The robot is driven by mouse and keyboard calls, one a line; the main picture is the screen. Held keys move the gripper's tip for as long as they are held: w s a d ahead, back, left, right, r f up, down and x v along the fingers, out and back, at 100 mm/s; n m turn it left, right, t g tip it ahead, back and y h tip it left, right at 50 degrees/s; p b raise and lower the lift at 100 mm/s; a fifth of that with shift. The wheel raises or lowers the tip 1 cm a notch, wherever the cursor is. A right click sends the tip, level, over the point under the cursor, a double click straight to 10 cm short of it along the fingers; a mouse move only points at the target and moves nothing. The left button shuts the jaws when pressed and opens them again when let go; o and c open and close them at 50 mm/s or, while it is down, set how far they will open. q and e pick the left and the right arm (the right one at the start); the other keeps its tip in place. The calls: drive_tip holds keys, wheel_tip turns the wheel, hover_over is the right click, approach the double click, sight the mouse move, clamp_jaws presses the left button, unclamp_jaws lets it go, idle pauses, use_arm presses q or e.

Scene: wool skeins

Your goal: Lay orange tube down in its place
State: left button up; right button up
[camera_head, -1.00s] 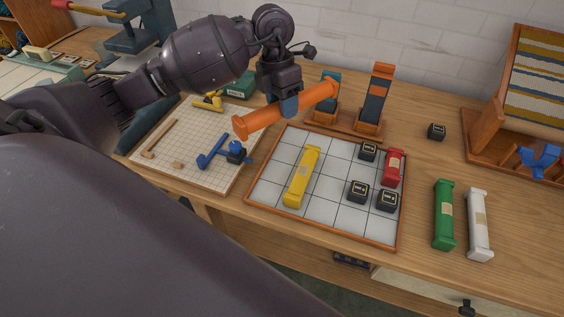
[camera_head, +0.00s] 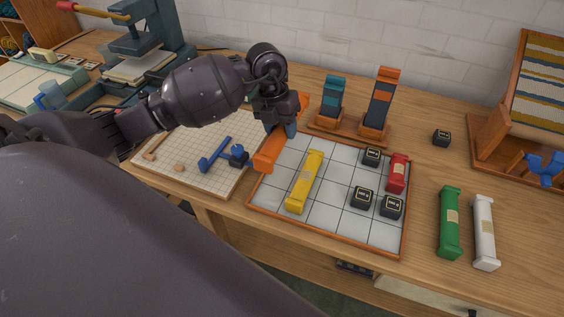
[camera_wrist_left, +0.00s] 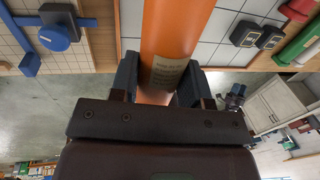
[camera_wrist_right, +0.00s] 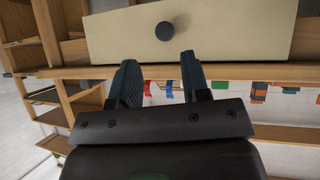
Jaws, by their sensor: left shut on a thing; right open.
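The orange tube (camera_head: 272,151) is held by my left gripper (camera_head: 288,128) at the left edge of the white gridded tray (camera_head: 333,210). In the left wrist view the orange tube (camera_wrist_left: 172,45) runs between the two fingers, its label facing the camera. The tube lies roughly parallel to the yellow tube (camera_head: 304,182), which lies on the tray to its right. Whether the orange tube touches the tray is hard to tell. A red tube (camera_head: 397,173) lies at the tray's right side. My right gripper (camera_wrist_right: 158,80) is open and empty, facing a drawer front.
Several small black blocks (camera_head: 361,196) sit on the tray. Green (camera_head: 450,222) and white (camera_head: 484,231) tubes lie to its right. A wooden stand with two upright striped pieces (camera_head: 380,100) is behind. A cream grid board (camera_head: 190,160) with blue parts lies left.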

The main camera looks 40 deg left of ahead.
use_arm(q)
hover_over(283, 171)
drive_tip(key=f, duration=0.6)
drive_tip(key=shift+a+f+b, duration=0.2)
drive_tip(key=shift+f+b, duration=0.1)
drive_tip(key=shift+f, duration=1.2)
wheel_tip(283, 171, down, 3)
drive_tip(key=shift+f+b, duration=0.1)
drive_tip(key=shift+b, duration=0.25)
drive_tip(key=o, duration=0.8)
drive_tip(key=shift+f, duration=0.1)
drive_tip(key=shift+c, duration=0.2)
